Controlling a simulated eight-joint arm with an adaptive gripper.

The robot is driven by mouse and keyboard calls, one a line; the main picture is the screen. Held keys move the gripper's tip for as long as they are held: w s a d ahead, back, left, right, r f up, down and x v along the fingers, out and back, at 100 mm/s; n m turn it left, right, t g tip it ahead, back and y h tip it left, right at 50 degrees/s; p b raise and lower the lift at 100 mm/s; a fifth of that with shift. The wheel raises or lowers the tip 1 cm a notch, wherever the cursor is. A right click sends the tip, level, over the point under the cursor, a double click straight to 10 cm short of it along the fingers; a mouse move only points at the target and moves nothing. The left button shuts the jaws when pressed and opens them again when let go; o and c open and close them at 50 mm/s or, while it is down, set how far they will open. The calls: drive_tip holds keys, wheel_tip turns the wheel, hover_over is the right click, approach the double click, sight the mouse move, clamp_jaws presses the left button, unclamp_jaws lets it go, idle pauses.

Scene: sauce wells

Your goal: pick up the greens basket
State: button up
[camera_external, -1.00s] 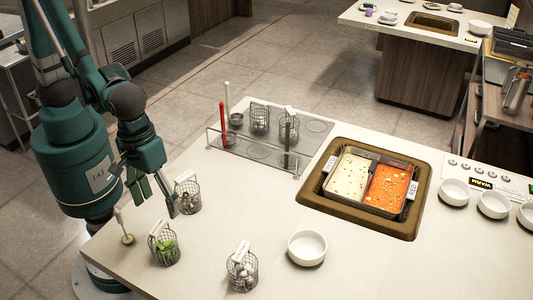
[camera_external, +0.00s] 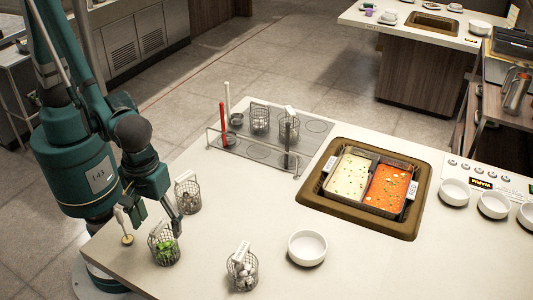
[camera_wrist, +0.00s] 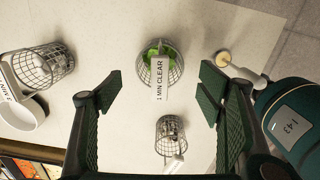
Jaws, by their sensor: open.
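The greens basket (camera_external: 164,250) is a small wire basket with green leaves inside, standing on the near left part of the counter. In the wrist view the greens basket (camera_wrist: 146,66) is at top centre, with a white tag reading "1 MIN CLEAR" across it. My gripper (camera_external: 159,218) is just behind and above the basket in the external view. In the wrist view my gripper (camera_wrist: 160,95) has its two green fingers wide apart, with the basket beyond and between them. It is open, empty and apart from the basket.
Other wire baskets stand near: one behind (camera_external: 187,195) and one to the right (camera_external: 242,270). A small upright utensil (camera_external: 125,228) is close on the left. A white bowl (camera_external: 307,247) and the two-part sauce well (camera_external: 368,183) are farther right. Counter between is clear.

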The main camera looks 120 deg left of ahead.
sight(162, 239)
drive_tip(key=shift+f, duration=1.15)
drive_tip(key=shift+f, duration=0.2)
drive_tip(key=shift+d+f+b, duration=0.1)
drive_tip(key=shift+f+b, duration=0.65)
drive_tip(key=shift+f, duration=1.65)
drive_tip(key=shift+c, duration=0.5)
drive_tip(key=c, duration=1.1)
